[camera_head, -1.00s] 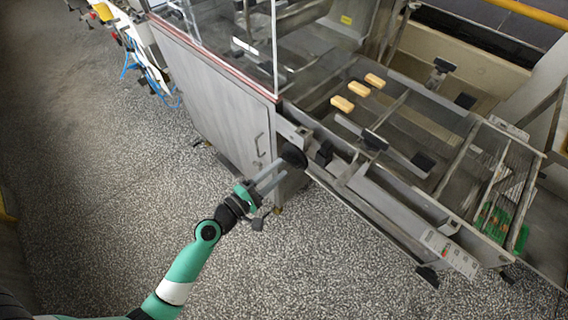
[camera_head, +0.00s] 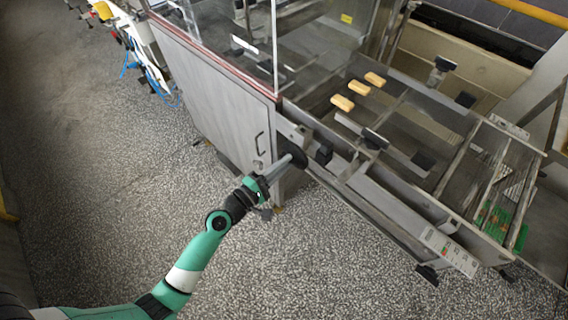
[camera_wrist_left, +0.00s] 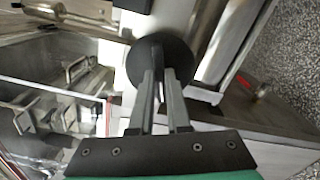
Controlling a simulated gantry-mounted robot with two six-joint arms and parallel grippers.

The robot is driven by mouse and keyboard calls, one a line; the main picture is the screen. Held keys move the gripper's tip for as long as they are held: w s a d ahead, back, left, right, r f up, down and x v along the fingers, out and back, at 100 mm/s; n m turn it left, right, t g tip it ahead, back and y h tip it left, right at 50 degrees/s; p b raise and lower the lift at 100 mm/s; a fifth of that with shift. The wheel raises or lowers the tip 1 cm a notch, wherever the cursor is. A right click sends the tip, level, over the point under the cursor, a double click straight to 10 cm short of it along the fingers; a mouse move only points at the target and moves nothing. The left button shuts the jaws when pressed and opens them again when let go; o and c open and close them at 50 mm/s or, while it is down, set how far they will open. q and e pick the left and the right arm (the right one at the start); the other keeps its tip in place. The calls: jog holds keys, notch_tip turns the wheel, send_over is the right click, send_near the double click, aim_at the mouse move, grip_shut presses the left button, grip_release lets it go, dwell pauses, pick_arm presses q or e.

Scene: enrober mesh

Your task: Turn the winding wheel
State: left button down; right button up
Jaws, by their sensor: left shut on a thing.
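The winding wheel (camera_head: 295,157) is a small black disc on the front side of the machine, near the corner of the grey cabinet. It also shows in the left wrist view (camera_wrist_left: 180,58) as a round black disc. My left gripper (camera_head: 288,161) reaches it from the lower left. In the left wrist view, its two grey fingers (camera_wrist_left: 160,80) are at the wheel, shut on a part of it, with some black showing between them. The fingers hide part of the wheel. My right gripper is not in view.
The grey cabinet (camera_head: 215,100) stands left of the wheel. The mesh conveyor (camera_head: 400,120) extends right, carrying several tan bars (camera_head: 342,102). A control panel (camera_head: 450,252) sits on its near side. The speckled floor (camera_head: 330,270) in front is clear.

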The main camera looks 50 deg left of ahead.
pick_arm(q)
jog(key=m+b, duration=0.1)
jog(key=m, duration=0.4)
jog(key=shift+b, duration=0.35)
jog(key=c, duration=0.9)
grip_release()
jog(key=s, duration=0.7)
jog(key=s+b, duration=0.1)
jog(key=s, duration=0.3)
jog(key=shift+s+d, duration=0.3)
jog(key=shift+s, duration=0.05)
